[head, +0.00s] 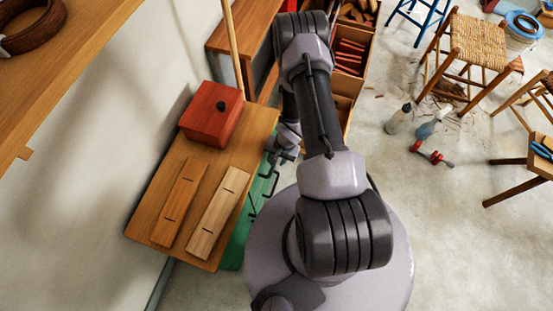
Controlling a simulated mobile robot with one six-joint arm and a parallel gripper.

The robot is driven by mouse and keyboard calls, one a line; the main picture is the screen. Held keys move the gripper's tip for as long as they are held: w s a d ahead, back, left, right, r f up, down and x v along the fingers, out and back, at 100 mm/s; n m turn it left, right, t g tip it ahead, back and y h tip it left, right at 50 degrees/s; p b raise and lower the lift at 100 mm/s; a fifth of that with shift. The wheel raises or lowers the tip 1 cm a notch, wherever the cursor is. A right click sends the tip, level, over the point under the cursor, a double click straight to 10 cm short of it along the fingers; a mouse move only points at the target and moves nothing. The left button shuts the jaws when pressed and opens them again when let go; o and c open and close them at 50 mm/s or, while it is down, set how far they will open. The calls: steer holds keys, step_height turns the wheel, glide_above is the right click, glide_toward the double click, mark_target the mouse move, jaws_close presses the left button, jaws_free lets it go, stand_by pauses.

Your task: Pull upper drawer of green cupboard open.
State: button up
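The green cupboard (236,246) stands left of my base, under an overhanging wooden top (190,252). I see its front steeply from above, so only a strip of green shows. Dark bar handles stick out from that front. I cannot tell clearly which handle belongs to the upper drawer, or how far any drawer is out. My gripper (275,154) is at the far part of the cupboard's front, close beside the edge of the top and near a dark handle. It is small and dark here. I cannot tell whether its fingers are open, shut or touching a handle.
A red box (211,112) with a black knob and two long wooden pieces, one darker (180,203) and one paler (218,215), lie on the top. A woven stool (468,45) and bottles (399,119) are on the right.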

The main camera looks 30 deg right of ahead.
steer(key=shift+c, duration=0.4)
jaws_close()
stand_by(0.9)
